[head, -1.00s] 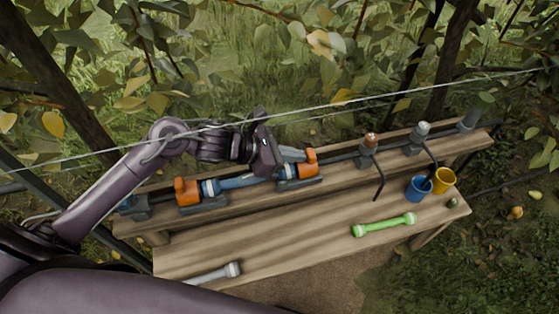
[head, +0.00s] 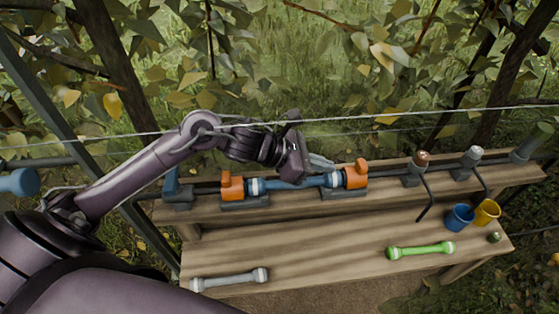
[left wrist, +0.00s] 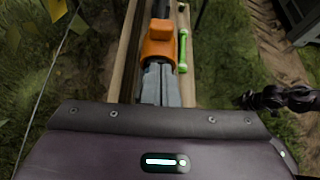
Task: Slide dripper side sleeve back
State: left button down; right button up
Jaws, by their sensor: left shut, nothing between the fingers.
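A blue tube (head: 295,185) with pale-ringed blue sleeves at its ends lies between two orange fittings on the back shelf. The left fitting (head: 232,187) and right fitting (head: 355,175) sit on dark cradles. My left gripper (head: 320,161) is shut and empty, just behind and above the tube near the right sleeve (head: 333,180). I cannot tell whether it touches. In the left wrist view its shut grey fingers (left wrist: 161,84) point at an orange fitting (left wrist: 158,46) and hide what lies beneath.
A green double-ended piece (head: 421,250) and a grey one (head: 229,279) lie on the front bench. Blue (head: 459,218) and yellow (head: 487,212) cups stand at the right. A thin wire (head: 400,118) crosses behind the shelf. The bench middle is clear.

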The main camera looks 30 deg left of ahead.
pick_arm(q)
jog(key=shift+v, duration=0.9)
jog(key=shift+a+r, duration=0.1)
jog(key=shift+a, duration=0.25)
jog(key=v, duration=0.5)
jog(key=shift+s+a+r+b, duration=0.1)
jog(key=shift+s+r+b, duration=0.05)
jog(key=shift+b, duration=0.15)
jog(key=shift+s+a+r, duration=0.1)
jog(key=shift+r, duration=0.1)
pick_arm(e)
jog(key=shift+w+a+r, duration=0.2)
jog(key=shift+w+r, duration=0.5)
jog(key=shift+r, duration=0.05)
pick_arm(q)
jog(key=shift+a, duration=0.1)
